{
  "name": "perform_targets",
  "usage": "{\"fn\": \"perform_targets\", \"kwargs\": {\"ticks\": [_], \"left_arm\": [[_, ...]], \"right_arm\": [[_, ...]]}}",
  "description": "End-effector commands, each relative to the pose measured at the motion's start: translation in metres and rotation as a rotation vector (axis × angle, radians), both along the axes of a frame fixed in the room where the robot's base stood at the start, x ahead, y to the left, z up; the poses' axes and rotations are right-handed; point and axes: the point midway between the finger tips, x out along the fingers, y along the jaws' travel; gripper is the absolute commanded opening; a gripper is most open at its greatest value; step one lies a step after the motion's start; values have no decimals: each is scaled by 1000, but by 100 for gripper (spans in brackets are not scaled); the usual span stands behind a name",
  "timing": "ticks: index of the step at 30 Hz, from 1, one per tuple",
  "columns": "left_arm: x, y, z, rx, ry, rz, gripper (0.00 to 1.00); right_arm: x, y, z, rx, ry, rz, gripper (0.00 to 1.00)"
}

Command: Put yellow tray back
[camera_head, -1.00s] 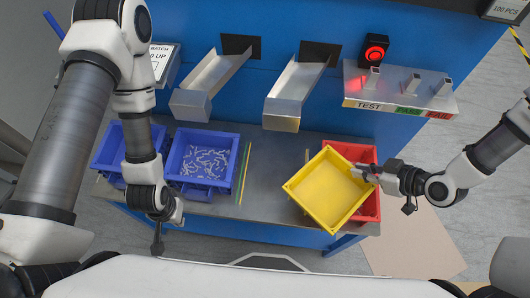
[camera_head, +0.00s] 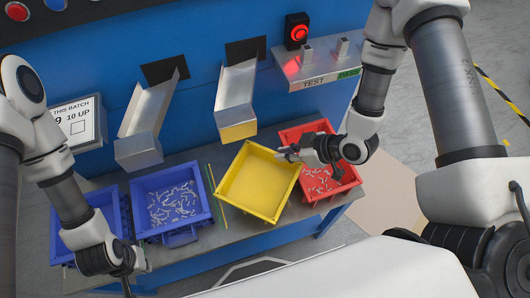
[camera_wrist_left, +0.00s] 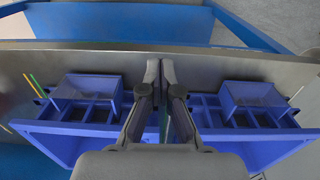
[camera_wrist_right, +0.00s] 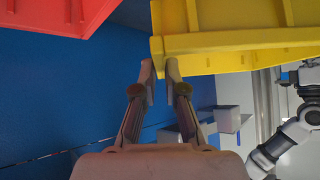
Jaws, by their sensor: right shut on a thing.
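The yellow tray (camera_head: 246,206) looks empty in the head view, turned at an angle at the front of the bench, between the blue trays and the red tray (camera_head: 331,190). My right gripper (camera_head: 290,153) is shut on its back right rim. The right wrist view shows those fingers (camera_wrist_right: 160,72) at the corner of the yellow tray (camera_wrist_right: 230,42). I cannot tell whether the tray touches the bench. My left gripper (camera_head: 128,280) is low at the front left; in the left wrist view its fingers (camera_wrist_left: 160,68) look closed and empty, over the blue trays.
Two blue trays (camera_head: 207,205) stand to the left, one holding small pale parts. The red tray also holds pale parts. Two metal chutes (camera_head: 237,90) slope down behind. Yellow and green strips (camera_head: 217,190) lie on the bench. A TEST shelf (camera_head: 305,76) is at the back right.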

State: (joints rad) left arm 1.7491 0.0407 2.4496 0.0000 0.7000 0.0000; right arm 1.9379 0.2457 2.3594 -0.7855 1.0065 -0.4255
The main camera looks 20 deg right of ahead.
Motion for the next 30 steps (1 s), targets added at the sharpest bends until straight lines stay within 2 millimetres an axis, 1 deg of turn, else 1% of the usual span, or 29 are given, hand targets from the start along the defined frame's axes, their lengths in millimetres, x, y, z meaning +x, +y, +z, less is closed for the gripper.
{"fn": "perform_targets", "kwargs": {"ticks": [1,6,9,11,15,16,23,30], "left_arm": [[0,0,-5,0,0,0,0],[0,0,-8,0,-1,-1,0],[0,0,-9,0,0,-1,0],[0,0,-15,0,-1,-1,0],[0,0,-40,0,0,-1,0],[0,0,-42,0,0,-1,0],[0,0,-38,0,-1,-1,0],[0,0,-43,0,-1,-1,0]], "right_arm": [[11,6,-3,-3,-6,6,0],[45,22,-5,-2,-4,4,0],[56,28,-6,0,-1,1,0],[59,29,-12,0,-1,-1,0],[59,29,-41,1,2,-2,0],[59,29,-44,1,2,-2,0],[59,29,-40,0,1,-2,0],[58,29,-48,0,1,-2,0]]}}
